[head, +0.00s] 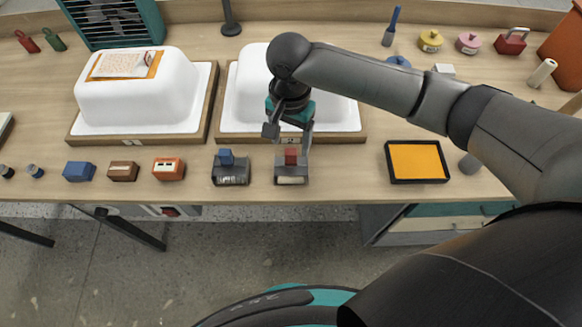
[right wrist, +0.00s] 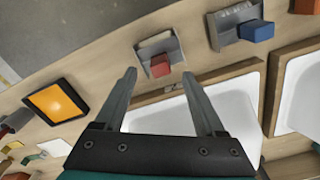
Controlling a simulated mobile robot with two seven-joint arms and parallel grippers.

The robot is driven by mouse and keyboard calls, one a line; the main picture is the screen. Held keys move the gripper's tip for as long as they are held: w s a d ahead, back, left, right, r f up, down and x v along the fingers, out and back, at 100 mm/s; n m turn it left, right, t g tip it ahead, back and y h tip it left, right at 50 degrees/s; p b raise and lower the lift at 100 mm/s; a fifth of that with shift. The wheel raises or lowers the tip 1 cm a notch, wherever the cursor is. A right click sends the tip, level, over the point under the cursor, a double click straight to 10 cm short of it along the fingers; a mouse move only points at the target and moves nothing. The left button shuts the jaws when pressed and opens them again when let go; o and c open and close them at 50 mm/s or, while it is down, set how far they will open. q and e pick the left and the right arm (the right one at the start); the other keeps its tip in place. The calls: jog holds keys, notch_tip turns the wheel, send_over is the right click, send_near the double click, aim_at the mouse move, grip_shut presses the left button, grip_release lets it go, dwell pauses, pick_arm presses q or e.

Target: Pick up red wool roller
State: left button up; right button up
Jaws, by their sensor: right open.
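A small red block, which I take for the red wool roller (head: 291,157), sits on a grey holder (head: 291,178) at the table's front edge. The red roller (right wrist: 160,65) and its grey holder (right wrist: 157,47) also show in the right wrist view, beyond my fingertips. My right gripper (head: 289,136) is open and empty, pointing down, just behind and above the red piece. In the right wrist view my open fingers (right wrist: 159,74) frame the red piece with a gap on both sides. My left gripper is not in view.
A similar holder with a blue block (head: 226,157) stands to the left. An orange tray (head: 417,161) lies to the right. White tub shells (head: 255,105) (head: 130,95) stand on wooden-framed bases behind. Bare table lies between the holder and the orange tray.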

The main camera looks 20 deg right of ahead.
aim_at(291, 152)
jog(key=f, duration=0.3)
jog(key=f+b, duration=0.1)
jog(key=f, duration=0.2)
jog(key=shift+w+d+f, duration=0.1)
jog(key=shift+w+f, duration=0.1)
jog(key=shift+f, duration=0.1)
grip_shut()
dwell(0.4)
dwell(0.8)
